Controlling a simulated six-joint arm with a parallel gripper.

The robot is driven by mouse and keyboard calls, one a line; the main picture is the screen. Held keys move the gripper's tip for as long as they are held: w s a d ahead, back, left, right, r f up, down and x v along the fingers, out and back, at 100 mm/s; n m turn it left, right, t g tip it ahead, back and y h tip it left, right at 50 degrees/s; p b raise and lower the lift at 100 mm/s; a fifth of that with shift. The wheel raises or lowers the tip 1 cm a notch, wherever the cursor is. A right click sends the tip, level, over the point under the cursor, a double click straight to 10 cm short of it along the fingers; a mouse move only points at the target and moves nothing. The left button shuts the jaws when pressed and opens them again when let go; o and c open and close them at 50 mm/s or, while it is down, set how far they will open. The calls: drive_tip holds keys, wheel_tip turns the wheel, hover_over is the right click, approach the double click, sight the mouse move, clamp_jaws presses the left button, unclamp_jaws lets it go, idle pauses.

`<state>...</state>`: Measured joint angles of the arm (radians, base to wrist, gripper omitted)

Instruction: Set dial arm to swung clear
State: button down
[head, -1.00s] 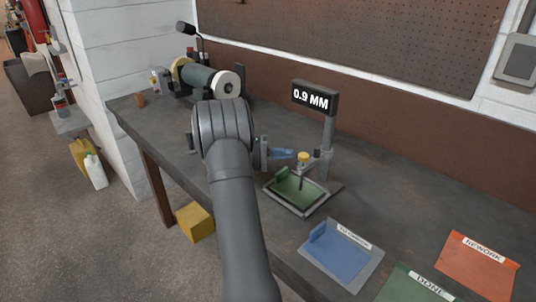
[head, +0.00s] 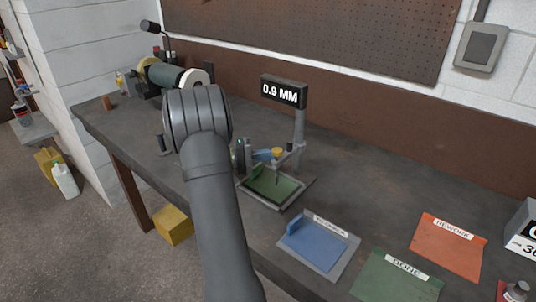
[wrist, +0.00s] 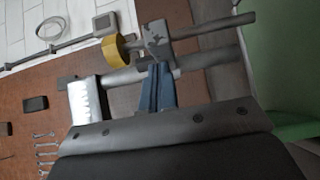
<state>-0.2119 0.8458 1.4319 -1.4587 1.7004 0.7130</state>
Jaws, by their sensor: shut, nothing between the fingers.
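The dial arm (head: 290,148) reaches out from an upright post (head: 299,128) and carries a yellow knob (head: 278,152). A thin probe hangs from it over a green plate (head: 272,187) in a grey-rimmed tray. A display (head: 284,91) on the post reads 0.9 MM. My gripper (head: 270,155) is shut and empty, with blue fingers just left of the knob. In the wrist view my fingertips (wrist: 159,68) are close to a grey block (wrist: 155,42) on the arm, beside the yellow knob (wrist: 112,47). I cannot tell whether they touch.
A bench grinder (head: 178,76) stands at the back left. Open bench top lies right of the post.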

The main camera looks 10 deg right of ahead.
drive_tip(key=s+d+n+t+y, duration=0.2)
drive_tip(key=d+n+t, duration=0.1)
drive_tip(key=d+t, duration=0.2)
drive_tip(key=s+d+n+t+y, duration=0.2)
drive_tip(key=d+t, duration=0.4)
drive_tip(key=d, duration=0.3)
drive_tip(key=s+n, duration=0.1)
drive_tip(key=n, duration=0.1)
drive_tip(key=shift+s+d+n, duration=0.3)
drive_tip(key=shift+s+d, duration=0.05)
drive_tip(key=shift+d+r, duration=0.15)
idle(0.3)
drive_tip(key=s+a, duration=0.4)
drive_tip(key=s, duration=0.8)
drive_tip(key=shift+s+a, duration=0.2)
drive_tip(key=shift+s, duration=0.1)
